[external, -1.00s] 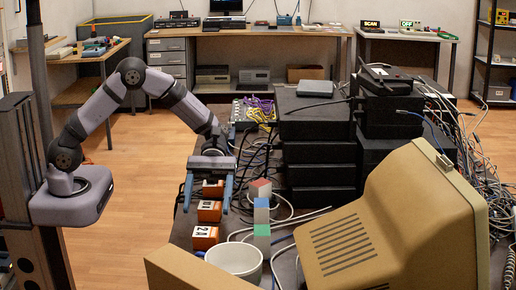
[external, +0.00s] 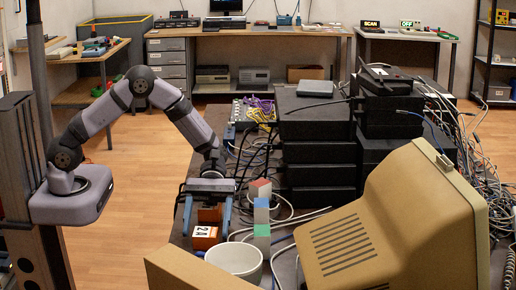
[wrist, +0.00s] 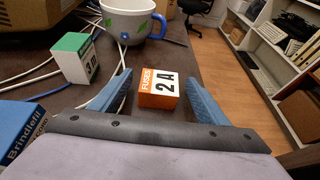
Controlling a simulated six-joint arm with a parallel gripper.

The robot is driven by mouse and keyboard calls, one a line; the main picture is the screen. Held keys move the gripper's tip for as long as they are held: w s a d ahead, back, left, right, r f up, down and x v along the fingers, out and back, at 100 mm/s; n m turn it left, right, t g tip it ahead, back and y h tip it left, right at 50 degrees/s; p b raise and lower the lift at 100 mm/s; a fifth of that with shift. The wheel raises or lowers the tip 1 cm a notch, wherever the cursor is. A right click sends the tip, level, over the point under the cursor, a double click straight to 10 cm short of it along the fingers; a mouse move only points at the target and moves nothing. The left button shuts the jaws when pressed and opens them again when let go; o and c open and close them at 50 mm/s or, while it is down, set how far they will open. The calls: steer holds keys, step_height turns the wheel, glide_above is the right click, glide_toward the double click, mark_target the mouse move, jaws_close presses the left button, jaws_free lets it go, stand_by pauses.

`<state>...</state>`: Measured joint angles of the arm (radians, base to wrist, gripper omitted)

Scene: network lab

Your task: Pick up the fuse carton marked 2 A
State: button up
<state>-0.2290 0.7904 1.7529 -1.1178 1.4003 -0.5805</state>
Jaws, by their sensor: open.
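The fuse carton marked 2 A (external: 204,238) is orange with a white label and stands on the dark table near its left edge. In the wrist view the carton (wrist: 158,88) sits upright between my two blue fingers, its FUSES 2 A label facing up. My gripper (wrist: 158,74) is open, with a gap showing between each finger and the carton.
To the right stand boxes with red (external: 261,187), blue (external: 261,203) and green (external: 262,230) tops. A white mug (external: 235,262) is in front, near a beige monitor (external: 345,240). Loose cables lie around. Stacked black boxes (external: 320,155) stand behind.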

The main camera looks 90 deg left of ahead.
mark_target(206, 228)
steer(key=c, duration=1.2)
steer(key=shift+r, duration=0.1)
step_height(206, 228, up, 10)
